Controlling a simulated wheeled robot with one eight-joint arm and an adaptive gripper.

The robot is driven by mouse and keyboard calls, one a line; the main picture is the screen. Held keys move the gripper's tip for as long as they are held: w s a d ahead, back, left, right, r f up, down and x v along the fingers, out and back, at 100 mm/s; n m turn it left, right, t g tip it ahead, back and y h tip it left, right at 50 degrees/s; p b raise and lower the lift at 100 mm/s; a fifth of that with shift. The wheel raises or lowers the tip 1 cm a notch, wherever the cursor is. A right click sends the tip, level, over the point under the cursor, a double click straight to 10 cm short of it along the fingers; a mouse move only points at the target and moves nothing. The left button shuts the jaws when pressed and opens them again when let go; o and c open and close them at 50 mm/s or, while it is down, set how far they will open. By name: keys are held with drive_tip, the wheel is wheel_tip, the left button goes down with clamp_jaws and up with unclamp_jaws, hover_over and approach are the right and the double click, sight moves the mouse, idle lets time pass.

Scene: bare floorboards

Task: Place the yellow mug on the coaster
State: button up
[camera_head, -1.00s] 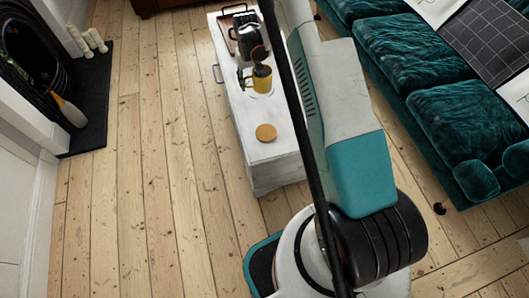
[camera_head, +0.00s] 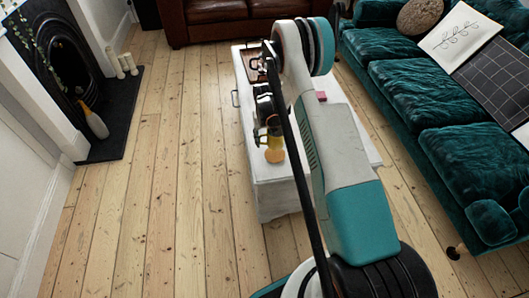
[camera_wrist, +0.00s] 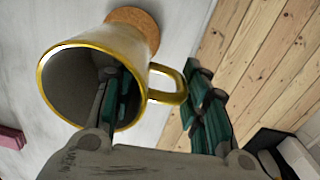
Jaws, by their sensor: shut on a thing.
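The yellow mug (camera_head: 264,142) is held over the white table, just behind the round cork coaster (camera_head: 275,156) in the head view. My gripper (camera_head: 266,118) is above the mug and shut on it. In the wrist view, the mug (camera_wrist: 75,55) shows its grey inside and yellow rim. One finger of my gripper (camera_wrist: 155,88) is inside the mug and the other is outside, by the handle. The coaster (camera_wrist: 143,22) shows beyond the mug's base, partly hidden by it. I cannot tell the height gap.
The white table (camera_head: 270,195) also bears a brown tray (camera_head: 250,62) at its far end and a small pink thing (camera_head: 322,96). A teal sofa (camera_head: 440,100) stands to the right. A fireplace (camera_head: 60,70) is on the left. The floor between is clear.

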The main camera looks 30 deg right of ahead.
wheel_tip(320, 180, down, 7)
drive_tip(key=shift+r+b, duration=0.1)
drive_tip(key=shift+b, duration=0.95)
drive_tip(key=o, duration=1.4)
drive_tip(key=shift+o, duration=0.2)
